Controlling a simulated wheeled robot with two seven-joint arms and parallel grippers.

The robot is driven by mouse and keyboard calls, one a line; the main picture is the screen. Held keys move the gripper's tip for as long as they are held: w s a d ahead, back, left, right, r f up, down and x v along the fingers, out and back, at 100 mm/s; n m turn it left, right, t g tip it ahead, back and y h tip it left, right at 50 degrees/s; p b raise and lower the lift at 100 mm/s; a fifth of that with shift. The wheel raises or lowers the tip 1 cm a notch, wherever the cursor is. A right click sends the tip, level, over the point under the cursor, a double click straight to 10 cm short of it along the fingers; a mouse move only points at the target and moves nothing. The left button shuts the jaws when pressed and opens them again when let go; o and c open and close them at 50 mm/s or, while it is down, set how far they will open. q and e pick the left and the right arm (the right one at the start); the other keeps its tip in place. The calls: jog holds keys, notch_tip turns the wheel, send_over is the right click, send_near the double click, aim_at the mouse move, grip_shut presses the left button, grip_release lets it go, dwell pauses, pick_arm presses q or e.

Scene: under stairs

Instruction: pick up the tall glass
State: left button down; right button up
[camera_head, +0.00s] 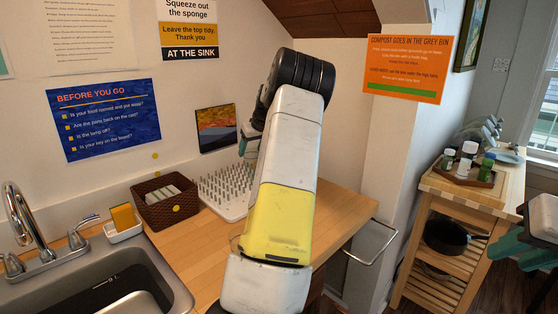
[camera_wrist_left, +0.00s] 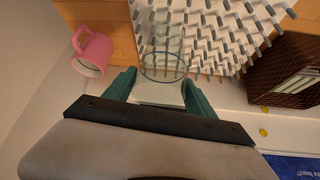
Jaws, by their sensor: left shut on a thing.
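The tall glass (camera_wrist_left: 164,66) is clear and shows in the left wrist view, its round rim facing the camera. My left gripper (camera_wrist_left: 160,80) has its teal fingers on either side of the glass and is shut on it. The glass is in front of a white peg drying rack; I cannot tell whether it touches the rack. In the head view my left arm hides most of the left gripper (camera_head: 249,140), and I cannot make out the glass there. My right gripper (camera_head: 527,243) is partly in view at the right edge, its jaws unclear.
The drying rack (camera_head: 222,190) stands on the wooden counter beside a brown basket (camera_head: 166,205). A sink (camera_head: 100,285) is at left with a sponge (camera_head: 123,216). A pink mug (camera_wrist_left: 92,50) shows in the wrist view. A wooden cart (camera_head: 465,195) with bottles is at right.

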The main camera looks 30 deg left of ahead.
pick_arm(q)
jog(key=shift+r, duration=0.1)
jog(key=shift+r, duration=0.55)
jog(key=s+d+r, duration=0.1)
jog(key=d+r, duration=0.1)
jog(key=d, duration=0.6)
jog(key=s+d+r, duration=0.1)
jog(key=d, duration=0.6)
jog(key=shift+s+d+r, duration=0.3)
jog(key=shift+d+r, duration=0.1)
jog(key=c, duration=1.1)
grip_release()
grip_shut()
